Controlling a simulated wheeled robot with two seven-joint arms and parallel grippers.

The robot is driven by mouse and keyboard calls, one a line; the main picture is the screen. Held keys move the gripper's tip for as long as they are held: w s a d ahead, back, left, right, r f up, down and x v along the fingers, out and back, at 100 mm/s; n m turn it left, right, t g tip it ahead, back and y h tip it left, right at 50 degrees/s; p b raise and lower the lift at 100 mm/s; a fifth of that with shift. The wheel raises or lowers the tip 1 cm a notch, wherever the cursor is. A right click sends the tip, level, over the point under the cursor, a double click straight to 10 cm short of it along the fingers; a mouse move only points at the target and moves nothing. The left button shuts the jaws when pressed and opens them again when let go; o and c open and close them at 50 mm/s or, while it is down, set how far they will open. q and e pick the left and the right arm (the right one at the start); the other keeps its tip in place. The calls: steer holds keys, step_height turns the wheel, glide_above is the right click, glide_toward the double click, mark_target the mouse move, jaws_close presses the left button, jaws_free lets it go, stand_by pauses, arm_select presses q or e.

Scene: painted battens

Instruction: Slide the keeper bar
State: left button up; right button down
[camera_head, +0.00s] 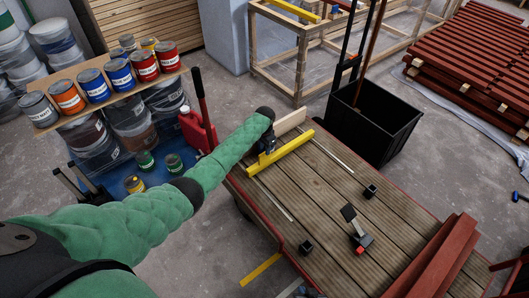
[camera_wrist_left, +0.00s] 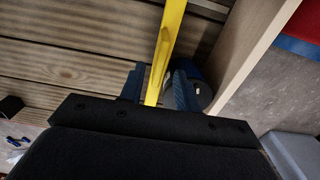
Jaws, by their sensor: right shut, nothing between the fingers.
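A yellow bar (camera_head: 281,152), likely the keeper bar, lies at the far left end of the slatted deck (camera_head: 330,195). It also shows in the left wrist view (camera_wrist_left: 166,50), running lengthwise between my fingers. My left gripper (camera_head: 268,150) is at the bar's middle. In the wrist view its two blue fingers (camera_wrist_left: 160,90) stand apart, one on each side of the bar, with a gap visible at the right finger. The fingertips' contact is hidden in the head view. I cannot make out my right gripper in either view.
A pale wooden board (camera_head: 292,121) stands just behind the bar. Two small black blocks (camera_head: 370,191) (camera_head: 306,247) and a red-tipped lever device (camera_head: 354,230) sit on the deck. Red-brown battens (camera_head: 440,255) lie at its right end. A black bin (camera_head: 375,125) stands behind.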

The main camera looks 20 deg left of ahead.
arm_select(q)
steer(key=shift+r, duration=1.7)
arm_select(e)
steer(key=shift+w+r, duration=0.2)
steer(key=shift+r, duration=0.45)
steer(key=shift+d, duration=0.1)
